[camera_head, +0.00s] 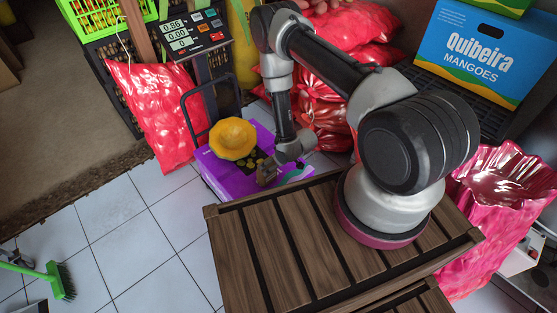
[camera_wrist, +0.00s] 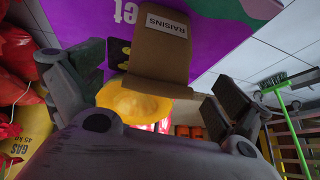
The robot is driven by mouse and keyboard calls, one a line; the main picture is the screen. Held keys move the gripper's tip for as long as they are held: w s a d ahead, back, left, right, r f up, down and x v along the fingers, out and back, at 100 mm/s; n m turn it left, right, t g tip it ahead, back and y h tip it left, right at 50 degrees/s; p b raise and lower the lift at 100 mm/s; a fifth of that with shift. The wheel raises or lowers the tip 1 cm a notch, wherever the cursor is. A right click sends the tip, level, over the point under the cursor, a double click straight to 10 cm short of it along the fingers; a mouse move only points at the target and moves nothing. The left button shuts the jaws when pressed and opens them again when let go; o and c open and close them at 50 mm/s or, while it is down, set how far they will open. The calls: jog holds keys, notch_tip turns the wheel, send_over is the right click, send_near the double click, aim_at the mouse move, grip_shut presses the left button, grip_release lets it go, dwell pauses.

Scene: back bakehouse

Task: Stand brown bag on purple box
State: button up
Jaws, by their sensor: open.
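The brown bag (camera_wrist: 160,55), labelled RAISINS, shows in the wrist view between the fingers of my gripper (camera_wrist: 162,78). The fingers are open, with a gap visible beside the bag on both sides. The bag appears upright against the top of the purple box (camera_wrist: 225,30), as the wrist view is upside down. The bag is mostly or wholly hidden there by my gripper.
A yellow bowl-like thing (camera_head: 232,138) sits on the purple box close to my gripper; it also shows beyond the bag in the wrist view (camera_wrist: 135,100). A scale (camera_head: 195,35) and red sacks (camera_head: 150,115) stand behind. A green broom (camera_head: 58,280) is left, with clear tiles between.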

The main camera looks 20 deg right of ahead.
jog(key=w+d+r+h, duration=0.1)
jog(key=w+d+r, duration=0.2)
jog(key=r, duration=0.8)
jog(key=w+d+r+h, duration=0.1)
jog(key=w+d+r, duration=0.15)
jog(key=r, duration=0.95)
jog(key=s+d+r+m+h, duration=0.1)
jog(key=s+d+r, duration=0.15)
jog(key=r, duration=0.85)
jog(key=s+d+r+m+h, duration=0.1)
jog(key=d+r, duration=0.2)
jog(key=r, duration=0.8)
jog(key=s+d+r+m, duration=0.2)
jog(key=s+r, duration=0.8)
jog(key=r, duration=0.2)
jog(key=s+r, duration=0.3)
jog(key=s, duration=0.6)
jog(key=s+r+m+g, duration=0.1)
jog(key=s+r, duration=0.3)
jog(key=s, duration=0.6)
